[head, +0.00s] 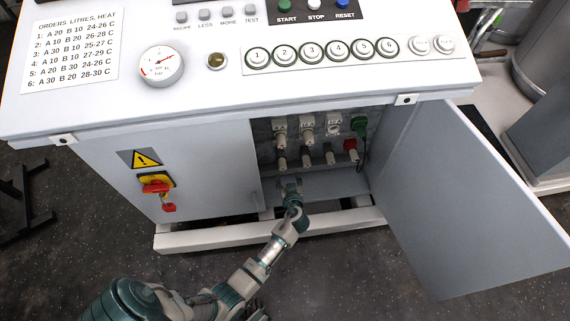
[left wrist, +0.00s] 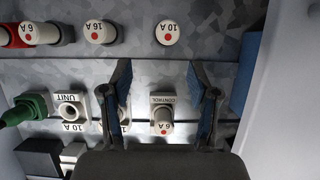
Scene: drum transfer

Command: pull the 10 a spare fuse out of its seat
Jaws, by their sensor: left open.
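The 10 A spare fuse (left wrist: 167,32) is a pale round cap with a red dot, at the top of the left wrist view, where labels appear upside down. In the head view it seems to be the leftmost fuse (head: 281,161) of the cabinet's lower row. My left gripper (left wrist: 158,82) is open and empty, its two fingers spread below that cap in the wrist picture. They do not enclose it. In the head view my left gripper (head: 290,184) is just below the lower row. My right gripper does not show.
A 16 A fuse (left wrist: 100,33) and a 6 A fuse (left wrist: 40,33) sit beside it. The other row has the control fuse (left wrist: 162,121), the open unit seat (left wrist: 72,108) and a green plug (left wrist: 26,109). The cabinet door (head: 465,195) stands open at right.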

